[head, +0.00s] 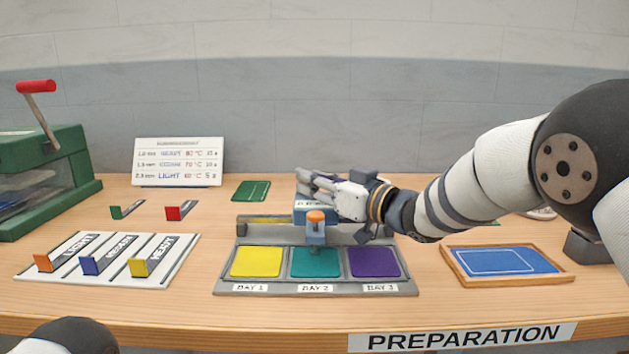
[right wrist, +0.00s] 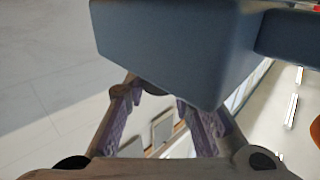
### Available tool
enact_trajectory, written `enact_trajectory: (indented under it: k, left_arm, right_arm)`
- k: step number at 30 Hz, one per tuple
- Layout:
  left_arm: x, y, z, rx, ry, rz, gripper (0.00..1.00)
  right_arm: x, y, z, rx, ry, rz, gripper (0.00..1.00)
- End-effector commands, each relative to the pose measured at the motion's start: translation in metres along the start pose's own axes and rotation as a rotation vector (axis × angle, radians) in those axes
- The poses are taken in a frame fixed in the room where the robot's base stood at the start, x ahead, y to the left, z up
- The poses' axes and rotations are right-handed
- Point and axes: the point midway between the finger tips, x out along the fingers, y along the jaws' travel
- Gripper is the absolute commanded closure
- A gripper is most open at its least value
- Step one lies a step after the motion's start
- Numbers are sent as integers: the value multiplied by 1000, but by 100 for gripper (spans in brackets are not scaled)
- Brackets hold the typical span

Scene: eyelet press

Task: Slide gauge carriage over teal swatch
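The gauge carriage (head: 316,234) is a blue block with an orange knob, on the grey gauge base behind the swatches. It lines up with the teal swatch (head: 302,265) at BAY 2, and its front part overlaps the swatch's back edge. The yellow swatch (head: 257,262) is left of it, the purple swatch (head: 375,263) right. My right gripper (head: 308,183) is just behind and above the carriage, fingers pointing left. In the right wrist view a large blue-grey block (right wrist: 175,45) covers the fingertips; the fingers look spread, with a gap between them. My left gripper is out of view.
A tray with LIGHT, MEDIUM and HEAVY lanes (head: 82,283) stands left. A wooden-framed blue tray (head: 465,279) is at the right. A green press with a red handle (head: 45,170) is at the far left. A sign card (head: 178,160) stands at the back.

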Motion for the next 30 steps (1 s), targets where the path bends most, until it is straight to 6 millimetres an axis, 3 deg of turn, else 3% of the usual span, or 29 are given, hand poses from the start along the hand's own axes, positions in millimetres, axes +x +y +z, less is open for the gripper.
enact_trajectory:
  k: [1, 3, 14, 24, 30]
  left_arm:
    - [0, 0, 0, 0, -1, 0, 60]
    - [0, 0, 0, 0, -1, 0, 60]
    - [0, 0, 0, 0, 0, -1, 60]
    - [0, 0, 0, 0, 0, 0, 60]
    - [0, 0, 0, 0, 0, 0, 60]
  right_arm:
    - [0, 0, 2, 3, -3, -1, 70]
    - [0, 0, 2, 3, -3, -1, 57]
    - [-8, 1, 1, 2, -1, 2, 57]
    - [-93, 1, 1, 4, -1, 3, 57]
    - [-119, 0, 1, 2, -1, 0, 57]
